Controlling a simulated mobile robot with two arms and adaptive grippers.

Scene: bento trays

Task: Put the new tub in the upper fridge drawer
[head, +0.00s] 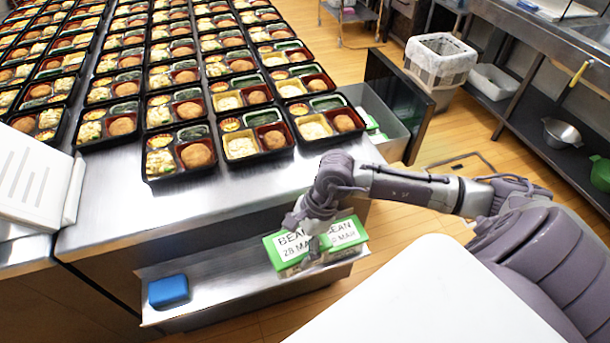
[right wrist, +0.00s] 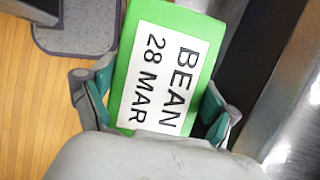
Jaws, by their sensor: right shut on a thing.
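A green-lidded tub (head: 283,243) with a white label reading "BEAN 28 MAR" is at the right end of the metal ledge in the head view. In the right wrist view the tub (right wrist: 160,70) lies between the fingers of the gripper (right wrist: 158,112). An open drawer (head: 397,98) with green-lidded items inside sticks out beyond the counter. My left gripper is not in view.
Rows of filled bento trays (head: 192,150) cover much of the steel counter (head: 130,215). A blue box (head: 168,291) sits on the left of the metal ledge (head: 225,290). A lined bin (head: 440,60) stands beyond the drawer. Wooden floor (head: 440,140) is open between counter and sink bench.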

